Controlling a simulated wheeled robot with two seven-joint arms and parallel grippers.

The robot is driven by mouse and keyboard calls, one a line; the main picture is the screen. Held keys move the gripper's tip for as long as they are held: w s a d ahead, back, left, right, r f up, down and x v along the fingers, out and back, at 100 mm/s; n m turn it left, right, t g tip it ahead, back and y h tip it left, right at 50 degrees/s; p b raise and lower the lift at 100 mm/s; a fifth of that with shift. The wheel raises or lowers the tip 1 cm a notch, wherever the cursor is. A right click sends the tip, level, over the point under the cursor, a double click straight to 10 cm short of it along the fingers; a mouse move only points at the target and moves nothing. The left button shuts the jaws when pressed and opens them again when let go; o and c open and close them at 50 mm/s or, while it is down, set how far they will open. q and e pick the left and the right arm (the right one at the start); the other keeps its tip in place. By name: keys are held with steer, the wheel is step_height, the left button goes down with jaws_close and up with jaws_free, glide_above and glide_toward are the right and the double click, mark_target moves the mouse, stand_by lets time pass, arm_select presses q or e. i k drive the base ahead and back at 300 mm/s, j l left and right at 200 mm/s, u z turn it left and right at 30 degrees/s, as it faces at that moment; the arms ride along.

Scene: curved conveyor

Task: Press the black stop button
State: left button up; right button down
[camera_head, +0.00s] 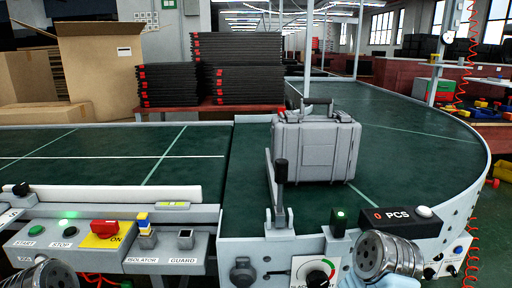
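The black stop button (70,232) is a small round button on the grey control box (50,251) at the lower left, above a STOP label. A green light (68,216) glows just behind it. A green start button (36,231) is to its left, and a red switch (104,227) on a yellow ON plate is to its right. A metal part of my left arm shows at the bottom left, below the box. A metal part of my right arm shows at the bottom right. No fingers of either gripper are visible.
A grey case (316,146) stands on the green curved conveyor (415,135). A black-handled lever (281,172) rises at the conveyor's front edge. A counter box (399,217) and a dial (318,273) are at the right. Cardboard boxes (100,70) and black stacked trays (238,68) stand behind.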

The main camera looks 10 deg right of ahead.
mark_target(69, 231)
steer(key=z, duration=0.75)
steer(key=k+u, duration=0.1)
steer(key=u, duration=0.3)
steer(key=k+l+u, duration=0.1)
steer(key=u, duration=0.25)
steer(key=k+u, duration=0.1)
steer(key=u, duration=0.3)
steer(key=k+u, duration=0.1)
steer(key=u, duration=0.3)
